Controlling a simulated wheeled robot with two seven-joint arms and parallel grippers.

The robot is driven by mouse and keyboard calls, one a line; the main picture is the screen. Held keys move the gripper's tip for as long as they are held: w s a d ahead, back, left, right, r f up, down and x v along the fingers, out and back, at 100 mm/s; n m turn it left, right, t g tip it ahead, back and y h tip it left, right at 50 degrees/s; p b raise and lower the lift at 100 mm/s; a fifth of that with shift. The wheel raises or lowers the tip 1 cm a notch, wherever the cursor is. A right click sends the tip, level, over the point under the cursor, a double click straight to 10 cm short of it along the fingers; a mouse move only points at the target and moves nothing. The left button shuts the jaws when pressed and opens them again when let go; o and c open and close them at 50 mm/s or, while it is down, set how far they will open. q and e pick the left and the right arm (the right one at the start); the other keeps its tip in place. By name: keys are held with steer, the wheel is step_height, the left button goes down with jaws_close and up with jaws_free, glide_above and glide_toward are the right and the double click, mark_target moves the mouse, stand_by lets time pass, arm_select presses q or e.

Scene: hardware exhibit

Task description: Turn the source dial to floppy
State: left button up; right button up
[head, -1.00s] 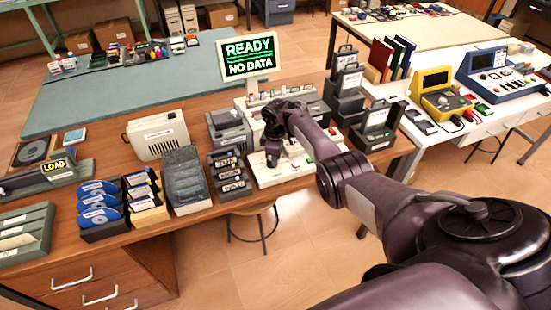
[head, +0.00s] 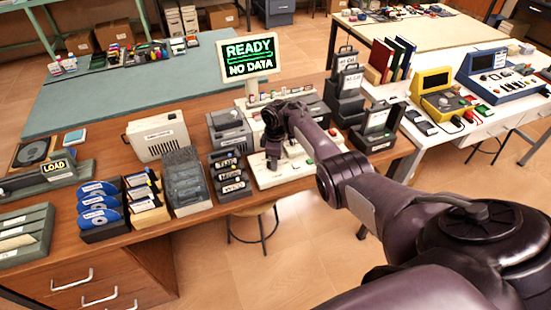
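The white control panel (head: 262,181) lies on the wooden desk, with a green button (head: 309,161) and a red button (head: 332,132) on its top. My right gripper (head: 272,163) points down over the left part of the panel. The source dial is not clearly visible; the gripper and wrist cover that part of the panel. The fingers are small and dark, so whether they are open or shut, or touch anything, is unclear. My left gripper is out of view.
Labelled dark trays (head: 230,176) stand just left of the panel, and a grey drive unit (head: 229,131) is behind them. Dark cases (head: 377,127) stand to the right. A disc rack (head: 100,211) and a LOAD unit (head: 50,174) are farther left.

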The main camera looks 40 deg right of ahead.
step_height(320, 180, up, 8)
steer(key=shift+f+p, duration=0.1)
steer(key=shift+p, duration=0.5)
